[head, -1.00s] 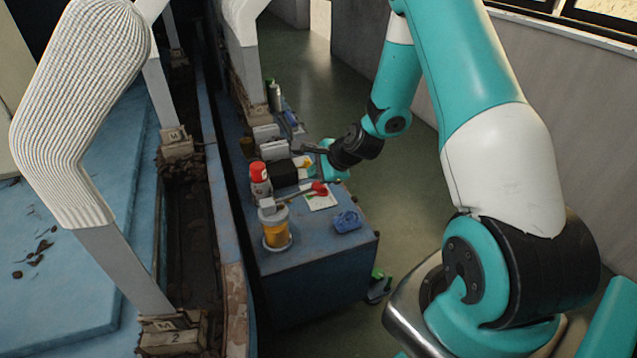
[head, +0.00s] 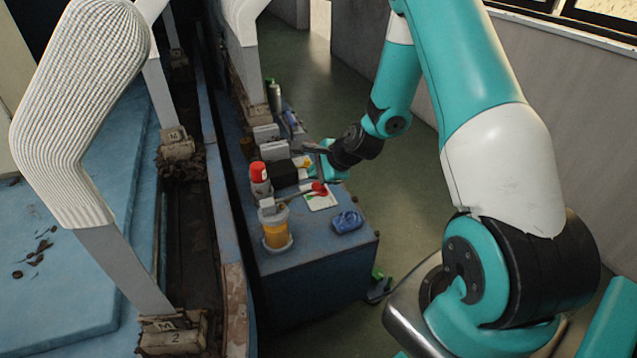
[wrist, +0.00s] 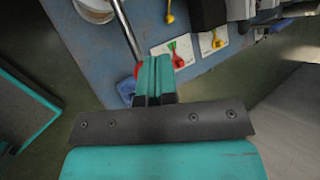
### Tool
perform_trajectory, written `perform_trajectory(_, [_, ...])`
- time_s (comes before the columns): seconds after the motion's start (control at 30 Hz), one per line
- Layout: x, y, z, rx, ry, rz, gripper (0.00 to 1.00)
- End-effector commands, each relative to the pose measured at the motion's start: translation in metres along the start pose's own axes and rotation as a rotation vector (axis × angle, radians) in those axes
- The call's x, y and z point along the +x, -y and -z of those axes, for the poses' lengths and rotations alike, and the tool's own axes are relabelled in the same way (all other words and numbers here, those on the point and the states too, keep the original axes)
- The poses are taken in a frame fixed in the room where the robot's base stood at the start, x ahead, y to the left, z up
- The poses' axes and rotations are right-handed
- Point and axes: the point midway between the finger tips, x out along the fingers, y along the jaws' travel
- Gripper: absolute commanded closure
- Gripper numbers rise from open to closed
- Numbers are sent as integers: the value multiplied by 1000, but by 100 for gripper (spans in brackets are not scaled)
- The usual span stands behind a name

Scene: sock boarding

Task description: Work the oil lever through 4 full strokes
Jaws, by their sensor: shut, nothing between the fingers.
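The oil pump has an amber reservoir (head: 276,232) and stands at the near left of the blue cabinet top. Its lever (head: 294,197) is a grey rod running to the right, ending in a red knob (head: 319,188). My gripper (head: 316,174) is above the cabinet, just behind the knob in the head view. In the wrist view my gripper (wrist: 154,60) has its teal fingers shut together and empty. There the lever rod (wrist: 128,32) comes down to the fingers' left, and the fingers partly hide the knob (wrist: 137,70). I cannot tell whether they touch.
A red-capped can (head: 259,180), a black box (head: 283,174) and a blue cloth-like item (head: 347,221) stand around the pump. Cards lie on the blue cabinet (head: 310,258). White leg-shaped forms (head: 75,110) stand at left.

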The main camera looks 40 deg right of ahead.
Motion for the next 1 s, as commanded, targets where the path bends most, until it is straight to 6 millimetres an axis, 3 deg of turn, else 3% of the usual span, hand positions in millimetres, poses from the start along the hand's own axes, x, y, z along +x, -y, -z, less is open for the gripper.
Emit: perform_trajectory(1.0, [7, -5, 5, 0, 0, 0, 100])
